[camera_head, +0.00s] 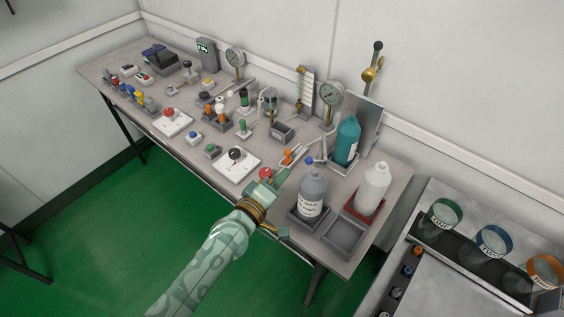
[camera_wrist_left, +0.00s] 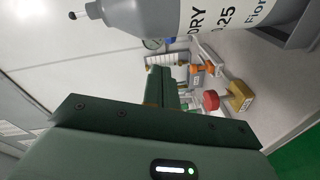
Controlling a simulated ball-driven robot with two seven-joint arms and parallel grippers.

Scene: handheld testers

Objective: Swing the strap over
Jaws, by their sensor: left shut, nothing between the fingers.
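My left gripper (camera_head: 281,177) is shut and empty over the front edge of the bench, just left of a grey bottle (camera_head: 312,190). In the left wrist view its closed fingers (camera_wrist_left: 160,86) point toward an orange-handled device (camera_wrist_left: 203,69), apart from it as far as I can tell. That orange device (camera_head: 288,156) stands beyond the fingertips in the head view. A red button on a yellow block (camera_wrist_left: 238,97) is close beside the fingers; its red top (camera_head: 265,173) shows left of them. I cannot make out a strap clearly. My right gripper is not in view.
The grey bottle (camera_wrist_left: 150,17) looms close by the gripper. A teal bottle (camera_head: 347,140), a white bottle (camera_head: 374,184) in a red tray and an empty grey tray (camera_head: 345,238) stand to the right. Switches and gauges crowd the bench (camera_head: 387,158) leftward.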

